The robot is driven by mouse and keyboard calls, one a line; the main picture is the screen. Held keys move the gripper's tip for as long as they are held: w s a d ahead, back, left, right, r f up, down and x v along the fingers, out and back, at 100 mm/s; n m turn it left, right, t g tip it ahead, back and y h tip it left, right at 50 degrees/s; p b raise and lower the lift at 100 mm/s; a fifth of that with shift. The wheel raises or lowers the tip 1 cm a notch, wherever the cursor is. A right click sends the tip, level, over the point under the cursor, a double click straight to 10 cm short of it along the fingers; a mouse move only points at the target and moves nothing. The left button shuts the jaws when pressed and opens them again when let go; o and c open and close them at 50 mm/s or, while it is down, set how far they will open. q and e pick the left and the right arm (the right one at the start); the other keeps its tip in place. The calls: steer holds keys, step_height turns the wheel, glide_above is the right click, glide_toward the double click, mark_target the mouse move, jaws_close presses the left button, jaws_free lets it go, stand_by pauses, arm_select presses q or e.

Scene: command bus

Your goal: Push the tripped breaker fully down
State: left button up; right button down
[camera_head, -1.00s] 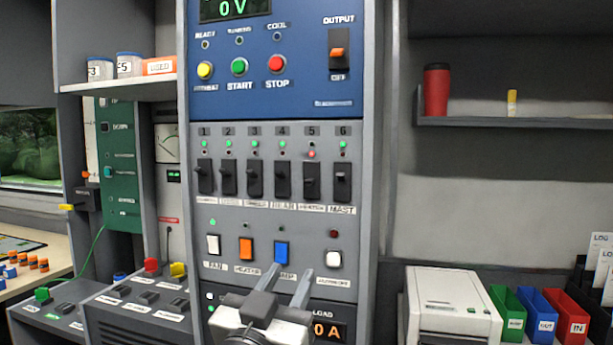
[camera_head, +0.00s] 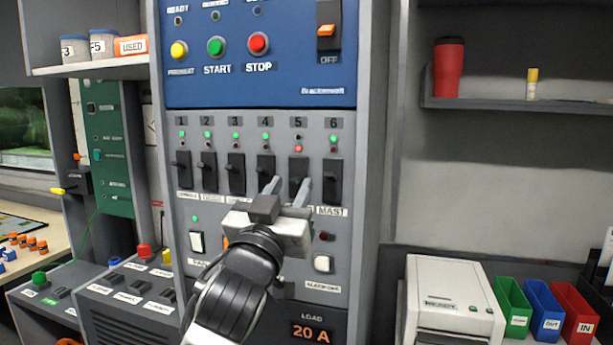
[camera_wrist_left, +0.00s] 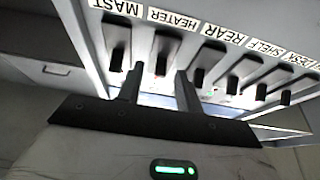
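The tripped breaker is number 5 (camera_head: 298,167), a black switch with a red light above it in the head view; the other breakers show green lights. Its lower part and label are partly hidden by my gripper. In the wrist view the breaker labelled HEATER (camera_wrist_left: 165,46) stands just beyond the gap between my fingertips. My left gripper (camera_head: 289,184) is open and empty, its two fingers (camera_wrist_left: 160,74) apart, pointing up at the panel at the lower end of breakers 4 and 5. Contact with the breaker cannot be told. My right gripper is not in view.
Breaker 4 (camera_head: 265,165) and the MAST breaker (camera_head: 333,182) flank it closely. Below are rocker switches, including a white one (camera_head: 322,263), and a load display (camera_head: 311,333) reading 20 A. A printer (camera_head: 450,298) and coloured bins (camera_head: 545,308) stand at the right.

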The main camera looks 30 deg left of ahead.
arm_select(q)
steer(key=shift+w+a+r, duration=0.15)
steer(key=shift+w+r, duration=0.1)
steer(key=shift+w, duration=0.15)
